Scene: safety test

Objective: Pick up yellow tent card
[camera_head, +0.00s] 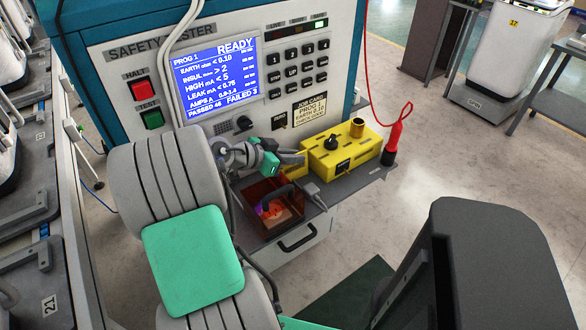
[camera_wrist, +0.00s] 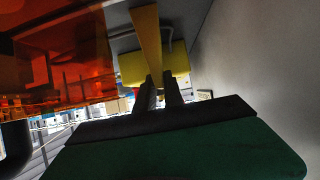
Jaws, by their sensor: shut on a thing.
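My gripper (camera_head: 278,157) is at the shelf in front of the tester, just left of the yellow box. In the wrist view its two dark fingers (camera_wrist: 160,90) are close together on a narrow yellow strip, the yellow tent card (camera_wrist: 147,38), seen nearly edge-on. In the head view only a small part of the yellow card (camera_head: 293,158) shows beside the gripper; the rest is hidden or merges with the box behind. I cannot tell whether the card still touches the shelf.
A red probe (camera_head: 394,134) stands at the shelf's right end. The tester panel (camera_head: 285,60) rises behind.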

